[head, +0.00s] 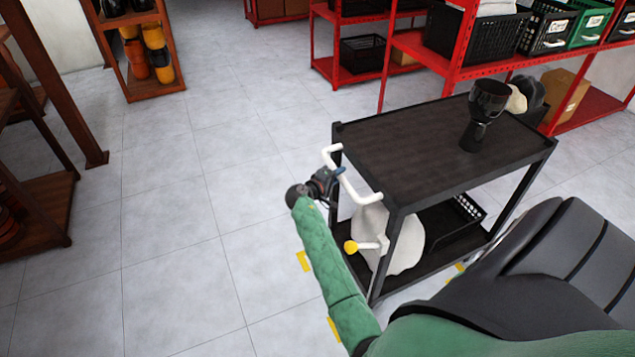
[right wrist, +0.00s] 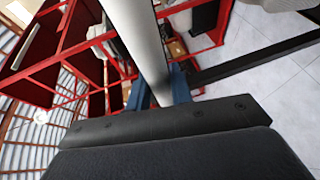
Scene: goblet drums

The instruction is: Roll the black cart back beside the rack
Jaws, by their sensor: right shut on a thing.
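The black cart (head: 430,140) stands on the tiled floor, with a dark top shelf and a lower shelf. A white handle (head: 350,188) sticks out from its left end. My right gripper (head: 337,176) is shut on this handle. In the right wrist view the white bar (right wrist: 140,45) passes between the blue fingertips. A black goblet drum (head: 481,122) stands upright on the cart's top. A white rounded thing (head: 405,240) and a black basket (head: 466,208) are on the lower shelf. The red rack (head: 460,72) stands behind the cart. My left gripper is out of view.
Yellow floor marks (head: 303,261) lie left of the cart. A wooden shelf with orange drums (head: 155,52) stands at the back left. The floor left of the cart is clear.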

